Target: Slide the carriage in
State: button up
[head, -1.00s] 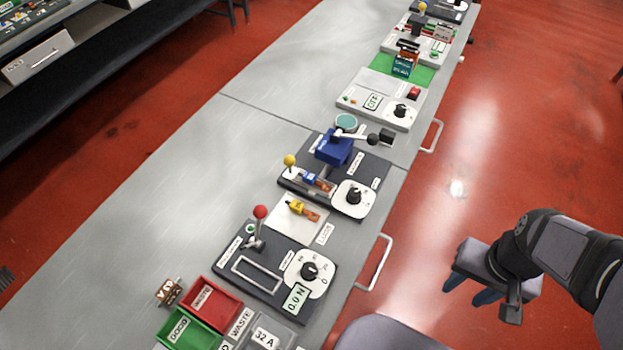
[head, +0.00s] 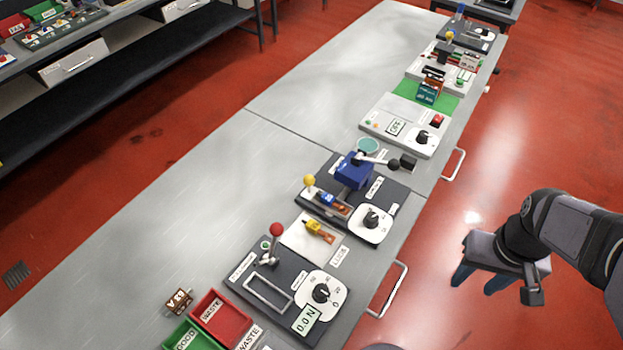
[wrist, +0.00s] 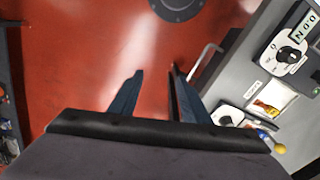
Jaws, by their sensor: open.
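The dark station plate (head: 386,192) stands on the grey bench with a blue press block (head: 353,172) and a black-ended lever (head: 393,164). What looks like the carriage (head: 344,208) lies in front of the blue block, with an upright yellow ball knob (head: 309,180) at its left end and a small blue-and-orange part on it. The yellow knob also shows at the lower right of the wrist view (wrist: 266,136). My gripper (head: 481,279) is open and empty, over the red floor right of the bench and apart from the station. Its fingers (wrist: 156,74) point down.
A red-knobbed lever station (head: 262,310) and a white pad with a yellow-and-orange part (head: 319,231) stand nearer. Red (head: 232,316) and green bins are at the front. A bench handle (head: 390,290) sticks out towards my gripper. The bench's left side is clear.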

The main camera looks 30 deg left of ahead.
jog(key=w+a+r+n, duration=0.2)
jog(key=w+a+n, duration=0.3)
jog(key=w+a, duration=0.45)
jog(key=n+t, duration=0.2)
jog(key=n, duration=1)
send_over(309, 178)
jog(key=s, duration=0.2)
jog(key=shift+y, duration=0.3)
jog(key=shift+p+x, duration=1.25)
jog(key=shift+x, duration=2.55)
jog(key=shift+w+d, duration=0.1)
jog(key=shift+w, duration=0.05)
jog(key=shift+c, duration=0.4)
grip_shut()
